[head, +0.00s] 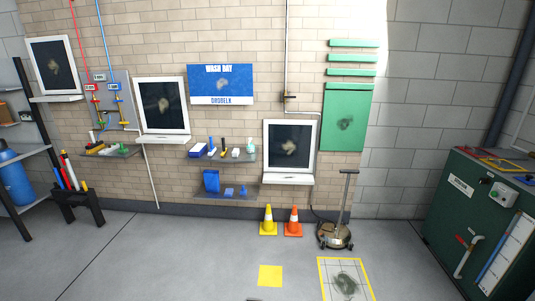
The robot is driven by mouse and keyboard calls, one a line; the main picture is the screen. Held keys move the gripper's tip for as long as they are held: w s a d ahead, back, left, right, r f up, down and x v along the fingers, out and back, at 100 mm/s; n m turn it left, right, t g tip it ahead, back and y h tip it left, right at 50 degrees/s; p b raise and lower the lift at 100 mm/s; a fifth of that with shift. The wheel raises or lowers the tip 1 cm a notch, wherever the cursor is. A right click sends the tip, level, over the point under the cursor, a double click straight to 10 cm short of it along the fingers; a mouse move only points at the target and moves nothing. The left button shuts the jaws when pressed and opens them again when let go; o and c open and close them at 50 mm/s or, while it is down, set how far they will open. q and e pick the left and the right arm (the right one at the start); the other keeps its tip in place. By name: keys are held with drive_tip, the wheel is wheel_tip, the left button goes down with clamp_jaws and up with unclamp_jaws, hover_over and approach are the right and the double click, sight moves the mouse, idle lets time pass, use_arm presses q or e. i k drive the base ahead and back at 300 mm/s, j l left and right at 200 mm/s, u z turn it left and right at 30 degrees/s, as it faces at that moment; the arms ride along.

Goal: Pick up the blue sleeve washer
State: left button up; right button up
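I cannot tell for sure which thing is the blue sleeve washer. Several blue things sit on the two middle wall shelves. A blue and white box-like item (198,150) lies at the left of the upper shelf (246,159). A taller blue item (211,181) stands at the left of the lower shelf (226,197). A small blue piece (229,192) and another blue piece (243,191) are to its right. All are small and far off. Neither of my grippers is in view.
A yellow cone (268,221) and an orange cone (293,222) stand below the shelves, beside a round floor machine (335,235). A green cabinet (480,225) is at right. A tool rack (77,205) and a blue tank (15,181) are at left. The middle floor is mostly clear.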

sight(212, 149)
drive_tip(key=i, duration=2.3)
drive_tip(key=i+l+u, duration=0.1)
drive_tip(key=i+u, duration=0.15)
drive_tip(key=i, duration=0.25)
drive_tip(key=i+l+u, duration=0.25)
drive_tip(key=i, duration=0.25)
drive_tip(key=i+l+u, duration=0.25)
drive_tip(key=i, duration=0.25)
drive_tip(key=j, duration=0.1)
